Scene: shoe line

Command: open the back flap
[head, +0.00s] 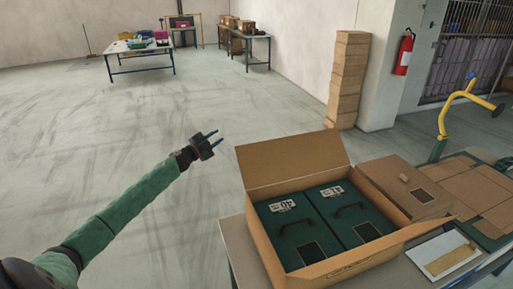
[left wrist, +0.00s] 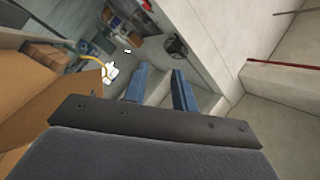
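An open cardboard carton (head: 259,232) stands on the table at the lower right in the head view. Its back flap (head: 291,162) stands up from the far edge, leaning outward. Two dark green boxes (head: 292,221) (head: 345,207) with black handles and white labels sit side by side inside. My left gripper (head: 217,138) is in the air to the left of the back flap, apart from it. Its two fingers are spread with nothing between them, which also shows in the left wrist view (left wrist: 160,88). A brown cardboard surface (left wrist: 45,115) fills the left of that view. My right gripper is not in view.
A brown box (head: 405,180) lies right of the carton, near a white sheet (head: 443,252). A yellow curved bar (head: 443,118) rises at the right. A stack of cartons (head: 348,80) stands on the floor behind. The floor around my left gripper is clear.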

